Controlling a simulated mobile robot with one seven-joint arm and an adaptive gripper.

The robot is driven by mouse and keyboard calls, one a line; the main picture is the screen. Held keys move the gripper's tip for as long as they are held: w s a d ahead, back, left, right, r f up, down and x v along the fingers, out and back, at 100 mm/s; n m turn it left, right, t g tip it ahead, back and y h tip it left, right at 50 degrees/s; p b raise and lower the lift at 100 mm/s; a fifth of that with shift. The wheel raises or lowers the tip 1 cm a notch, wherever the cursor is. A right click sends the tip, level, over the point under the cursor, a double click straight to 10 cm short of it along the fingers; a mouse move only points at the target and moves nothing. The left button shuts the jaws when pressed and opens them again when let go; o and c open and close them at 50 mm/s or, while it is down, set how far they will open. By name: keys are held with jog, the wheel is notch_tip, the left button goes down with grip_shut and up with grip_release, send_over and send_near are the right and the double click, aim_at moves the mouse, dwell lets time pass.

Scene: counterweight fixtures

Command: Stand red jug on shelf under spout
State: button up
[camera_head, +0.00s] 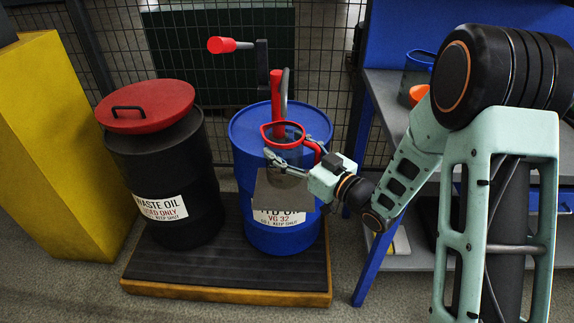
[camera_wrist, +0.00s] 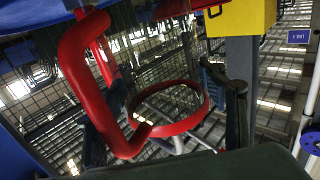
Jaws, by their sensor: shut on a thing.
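The red jug (camera_head: 283,133) is a clear vessel with a red rim and red handle, in front of the blue drum. My gripper (camera_head: 284,165) is shut on it from the right, with the fingers around its body. The grey shelf (camera_head: 283,193) is at the drum's front, directly below the jug; I cannot tell whether the base touches it. The grey curved spout (camera_head: 285,88) comes down from the red pump (camera_head: 275,88) just above and behind the rim. In the wrist view the jug's handle (camera_wrist: 80,75) and round rim show between the fingers (camera_wrist: 165,115).
The blue drum (camera_head: 240,130) and a black drum (camera_head: 165,170) with a red lid stand on a low pallet (camera_head: 225,290). A yellow cabinet (camera_head: 60,140) is at left. At right is a grey bench with a blue leg (camera_head: 370,250), an orange item (camera_head: 418,94) and another container (camera_head: 419,64).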

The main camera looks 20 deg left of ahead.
aim_at(295, 165)
jog(key=shift+f+b, duration=0.45)
jog(key=shift+f, duration=1.5)
jog(key=shift+f, duration=0.15)
jog(key=o, duration=1.2)
jog(key=shift+r, duration=0.2)
jog(key=v, duration=1.2)
jog(key=shift+f+p, duration=0.1)
jog(key=shift+p, duration=0.25)
